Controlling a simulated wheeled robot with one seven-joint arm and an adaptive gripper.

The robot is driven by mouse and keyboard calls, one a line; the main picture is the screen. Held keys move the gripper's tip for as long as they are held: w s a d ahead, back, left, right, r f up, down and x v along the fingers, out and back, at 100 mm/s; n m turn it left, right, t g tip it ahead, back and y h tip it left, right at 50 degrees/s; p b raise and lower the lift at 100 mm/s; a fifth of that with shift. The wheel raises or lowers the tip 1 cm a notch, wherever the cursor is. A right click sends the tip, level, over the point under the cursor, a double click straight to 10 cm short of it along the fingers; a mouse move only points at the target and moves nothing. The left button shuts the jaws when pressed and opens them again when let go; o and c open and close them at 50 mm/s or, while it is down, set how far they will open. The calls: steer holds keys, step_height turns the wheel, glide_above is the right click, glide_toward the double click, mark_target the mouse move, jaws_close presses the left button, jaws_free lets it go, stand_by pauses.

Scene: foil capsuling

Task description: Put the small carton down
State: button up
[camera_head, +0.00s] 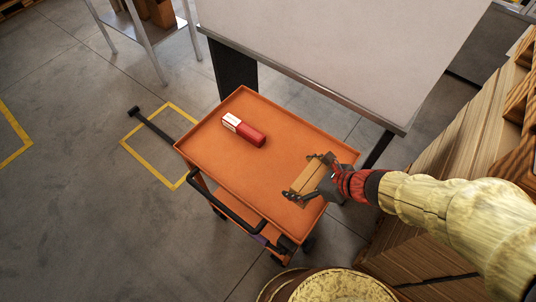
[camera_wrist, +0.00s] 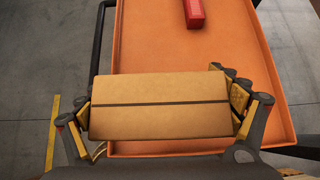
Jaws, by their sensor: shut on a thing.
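The small carton (camera_head: 309,178) is a brown box with a dark tape line across its top. My gripper (camera_head: 308,177) is shut on it, one finger at each end. In the wrist view the carton (camera_wrist: 160,106) fills the space between the two fingers of my gripper (camera_wrist: 163,108). It is over the near right part of the orange cart's top tray (camera_head: 222,166). I cannot tell whether its underside touches the tray.
A red and white box (camera_head: 244,130) lies on the tray, apart from the carton. A white table (camera_head: 350,45) stands behind the cart. Stacked wooden boards (camera_head: 455,135) stand at right. The tray has a raised rim, with bare room at its middle and left.

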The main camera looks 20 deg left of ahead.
steer(key=shift+s+a+f, duration=0.1)
steer(key=shift+a+f, duration=0.05)
steer(key=shift+a, duration=0.1)
steer(key=w+a+f+b, duration=0.1)
steer(key=w+f, duration=0.2)
steer(key=w, duration=0.1)
steer(key=w+a+f+b, duration=0.1)
steer(key=w+f+b, duration=0.1)
steer(key=w+f, duration=0.1)
steer(key=w+a+f+b, duration=0.1)
steer(key=w+f+b, duration=0.1)
steer(key=w, duration=0.3)
steer(key=shift+w+f, duration=0.1)
steer(key=shift+f, duration=0.3)
steer(key=shift+w+f, duration=0.15)
steer(key=shift+f, duration=0.05)
steer(key=shift+w+a+f+b, duration=0.15)
steer(key=shift+f+b, duration=0.45)
steer(key=shift+f, duration=0.3)
steer(key=shift+w+f+b, duration=0.15)
steer(key=shift+f+b, duration=0.4)
steer(key=shift+f, duration=0.3)
steer(key=shift+f, duration=0.15)
steer(key=o, duration=1.1)
